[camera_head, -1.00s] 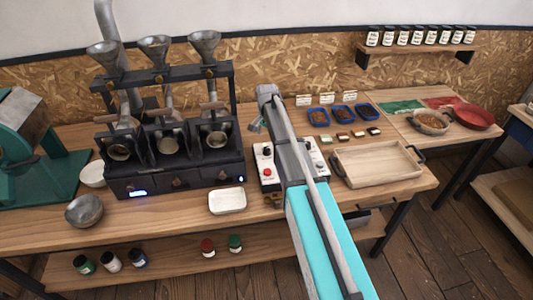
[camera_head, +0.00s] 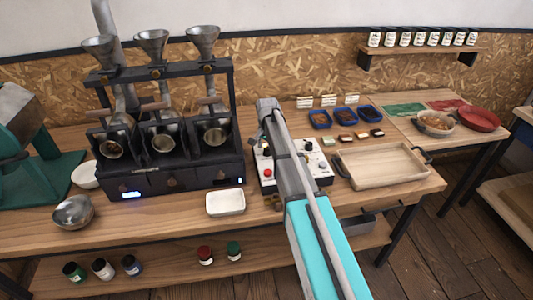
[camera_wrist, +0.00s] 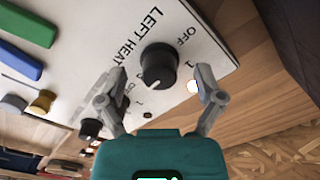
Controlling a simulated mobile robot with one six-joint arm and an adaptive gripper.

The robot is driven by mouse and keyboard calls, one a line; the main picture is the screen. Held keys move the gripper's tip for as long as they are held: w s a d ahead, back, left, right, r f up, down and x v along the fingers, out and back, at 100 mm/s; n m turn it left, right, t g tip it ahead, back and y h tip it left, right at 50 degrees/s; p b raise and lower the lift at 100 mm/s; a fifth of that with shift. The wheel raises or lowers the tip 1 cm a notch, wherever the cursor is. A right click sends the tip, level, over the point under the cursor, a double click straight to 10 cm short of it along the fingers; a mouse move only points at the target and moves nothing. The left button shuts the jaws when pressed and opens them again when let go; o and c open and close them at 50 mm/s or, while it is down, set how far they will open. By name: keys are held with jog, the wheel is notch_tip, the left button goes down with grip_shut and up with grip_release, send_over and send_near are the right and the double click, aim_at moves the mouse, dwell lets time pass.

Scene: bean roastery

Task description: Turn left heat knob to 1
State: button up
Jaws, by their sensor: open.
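The left heat knob (camera_wrist: 158,66) is a round black dial on a white panel, beside the printed words LEFT HEAT, OFF and 1. A small pale mark shows on its edge toward my gripper; I cannot tell its exact setting. My gripper (camera_wrist: 158,77) is open, with one finger on each side of the knob in the wrist view. The fingers look apart from it, though depth is hard to judge. In the head view the control box (camera_head: 265,160) is partly hidden behind my arm, and the knob cannot be made out.
A small lit lamp (camera_wrist: 193,86) and another black knob (camera_wrist: 90,127) are on the panel. In the head view, the roaster (camera_head: 170,160) and a white dish (camera_head: 225,202) stand left of the box. A wooden tray (camera_head: 382,165) lies close on its right.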

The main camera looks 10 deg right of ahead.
jog(key=shift+f, duration=0.25)
jog(key=shift+c, duration=0.3)
jog(key=c, duration=1.1)
